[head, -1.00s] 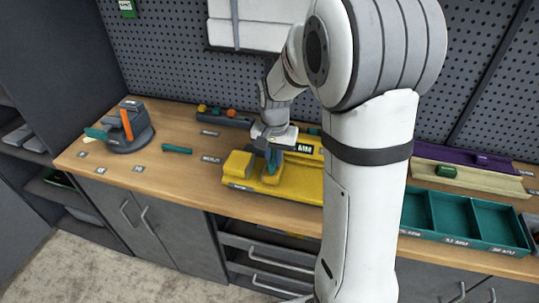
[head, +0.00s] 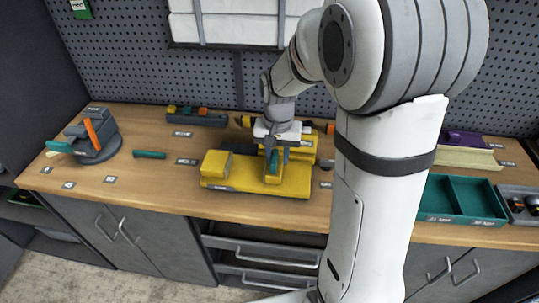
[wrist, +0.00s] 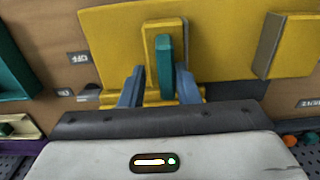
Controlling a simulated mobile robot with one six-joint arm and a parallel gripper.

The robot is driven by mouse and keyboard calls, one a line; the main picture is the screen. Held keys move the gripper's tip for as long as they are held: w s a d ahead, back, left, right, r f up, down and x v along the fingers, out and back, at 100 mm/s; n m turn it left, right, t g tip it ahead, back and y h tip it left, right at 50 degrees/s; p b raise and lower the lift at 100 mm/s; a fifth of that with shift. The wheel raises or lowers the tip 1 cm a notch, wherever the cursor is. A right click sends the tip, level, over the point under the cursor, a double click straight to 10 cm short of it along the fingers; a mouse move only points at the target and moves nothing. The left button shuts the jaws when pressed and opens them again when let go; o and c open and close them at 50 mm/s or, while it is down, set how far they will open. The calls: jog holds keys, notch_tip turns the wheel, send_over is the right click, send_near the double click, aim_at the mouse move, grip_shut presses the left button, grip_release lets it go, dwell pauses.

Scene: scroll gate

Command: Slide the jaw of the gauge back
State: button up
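The yellow gauge (head: 232,182) lies on the bench, with a raised block (head: 215,164) at its left end in the head view. Its yellow jaw (head: 273,178) stands upright to the right of that block, with a gap between them. In the wrist view the jaw (wrist: 152,42) is at top centre with an upright teal piece (wrist: 165,65) in front of it. My gripper (wrist: 160,80) is down at the jaw, its two blue fingers apart on either side of the teal piece. A gap shows beside the left finger; contact on the right is unclear.
A grey holder (head: 92,138) with an orange part stands at the left, a teal bar (head: 149,155) beside it. A dark rack (head: 195,116) is behind, near the pegboard. A teal tray (head: 470,199) lies right of my arm, which hides part of the bench.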

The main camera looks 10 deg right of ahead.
aim_at(276, 156)
jog(key=shift+o, duration=0.6)
jog(key=shift+a, duration=0.2)
notch_tip(276, 156, up, 8)
jog(key=shift+f, duration=0.1)
jog(key=shift+s, duration=0.1)
jog(key=s+d+n+t, duration=0.1)
jog(key=s+n+t, duration=0.2)
jog(key=s, duration=1.4)
jog(key=shift+r+n, duration=0.45)
jog(key=shift+n, duration=0.15)
